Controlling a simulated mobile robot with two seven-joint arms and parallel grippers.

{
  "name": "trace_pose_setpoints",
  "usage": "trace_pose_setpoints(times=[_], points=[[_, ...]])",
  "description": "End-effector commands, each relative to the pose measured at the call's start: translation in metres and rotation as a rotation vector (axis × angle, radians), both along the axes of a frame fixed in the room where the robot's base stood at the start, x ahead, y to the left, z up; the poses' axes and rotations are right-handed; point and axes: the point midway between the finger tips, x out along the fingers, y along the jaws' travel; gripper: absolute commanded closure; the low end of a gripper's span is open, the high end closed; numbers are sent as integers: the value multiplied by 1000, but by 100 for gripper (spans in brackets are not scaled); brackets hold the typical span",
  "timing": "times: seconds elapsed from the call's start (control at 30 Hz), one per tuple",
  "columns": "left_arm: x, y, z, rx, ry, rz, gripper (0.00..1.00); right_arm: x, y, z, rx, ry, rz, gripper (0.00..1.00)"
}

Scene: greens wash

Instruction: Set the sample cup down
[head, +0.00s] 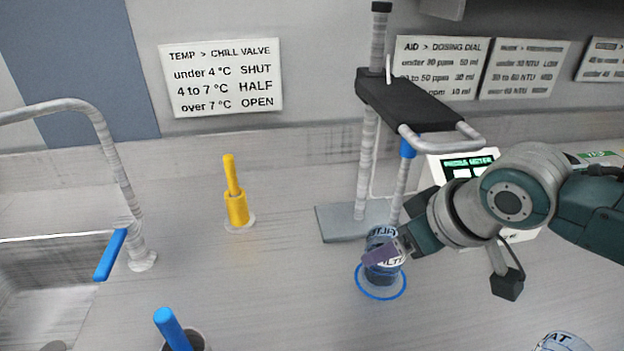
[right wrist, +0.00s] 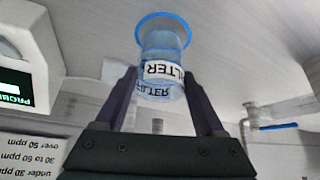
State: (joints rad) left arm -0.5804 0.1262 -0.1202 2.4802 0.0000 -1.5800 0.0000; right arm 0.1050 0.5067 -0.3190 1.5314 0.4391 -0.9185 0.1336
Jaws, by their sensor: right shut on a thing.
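The sample cup (head: 384,270) is a clear bluish cup with a white label reading FILTER. It is upright under the black arm of the metal stand, over a blue ring (head: 359,283) marked on the counter. My right gripper (head: 388,249) is shut on the cup, reaching in from the right. In the right wrist view, the cup (right wrist: 162,50) sits between the two dark fingers (right wrist: 160,82), with the blue ring around its far end. I cannot tell whether its base touches the counter. My left gripper is not in view.
The stand's black arm (head: 405,100) and blue-tipped spout (head: 407,148) are close above the cup. A meter (head: 455,163) stands behind my right wrist. A yellow valve handle (head: 235,200), a sink tap (head: 120,180) and a blue handle (head: 172,328) are left. Counter between is clear.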

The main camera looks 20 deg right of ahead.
Motion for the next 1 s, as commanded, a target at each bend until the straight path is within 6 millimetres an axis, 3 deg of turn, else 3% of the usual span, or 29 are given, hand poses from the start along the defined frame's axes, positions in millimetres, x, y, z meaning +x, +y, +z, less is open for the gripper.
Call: trace_pose_setpoints(times=[0.43,0.47,0.7,1.0], points=[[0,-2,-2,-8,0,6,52,0,1,-6,0,-2,1,90],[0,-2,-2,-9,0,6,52,0,1,-6,0,-1,1,27],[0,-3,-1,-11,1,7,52,0,1,-5,0,-1,1,0],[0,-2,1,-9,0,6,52,-1,0,-1,-1,-1,2,0]])
